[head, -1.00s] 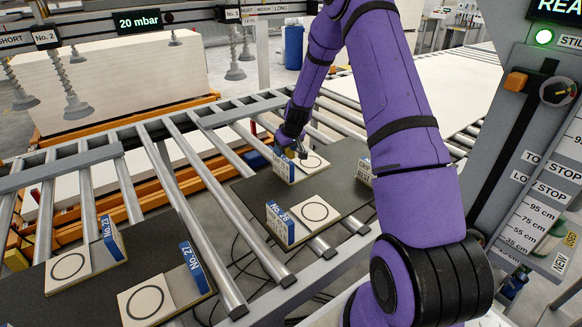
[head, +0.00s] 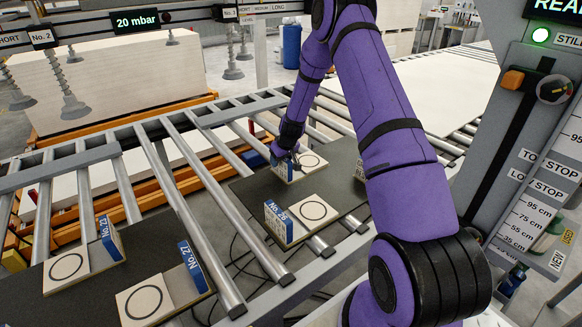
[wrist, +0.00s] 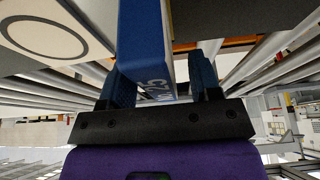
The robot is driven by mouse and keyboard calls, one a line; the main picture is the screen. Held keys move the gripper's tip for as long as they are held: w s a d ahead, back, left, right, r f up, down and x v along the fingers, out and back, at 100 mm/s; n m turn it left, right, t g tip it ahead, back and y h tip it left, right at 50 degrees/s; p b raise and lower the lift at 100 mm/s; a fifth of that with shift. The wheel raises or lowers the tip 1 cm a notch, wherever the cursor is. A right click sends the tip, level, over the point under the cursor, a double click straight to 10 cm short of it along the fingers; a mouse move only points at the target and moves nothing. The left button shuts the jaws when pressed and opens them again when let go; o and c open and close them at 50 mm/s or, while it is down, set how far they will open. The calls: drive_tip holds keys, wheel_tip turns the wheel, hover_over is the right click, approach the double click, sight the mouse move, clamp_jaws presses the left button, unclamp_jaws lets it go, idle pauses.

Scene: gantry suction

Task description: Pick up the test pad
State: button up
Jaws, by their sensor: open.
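Several cream pads, each with a black ring on its flat face and an upright blue-labelled block at one end, lie on dark mats. Which one is the test pad I cannot tell. My gripper (head: 290,157) is open at the far pad (head: 312,161). In the wrist view, the open fingers (wrist: 163,78) stand either side of that pad's upright blue-labelled block (wrist: 146,45), whose number reads 25. A gap shows at the right finger; contact at the left is unclear. Pad No.26 (head: 314,211) lies nearer.
Metal rollers (head: 205,208) run between the two dark mats. A grey control post (head: 500,150) with a green lamp stands at right. Suction cups (head: 75,105) hang at upper left. A further labelled block (head: 360,171) is partly hidden behind my arm.

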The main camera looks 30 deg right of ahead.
drive_tip(key=shift+f, duration=0.25)
idle(0.4)
drive_tip(key=shift+c, duration=0.4)
clamp_jaws()
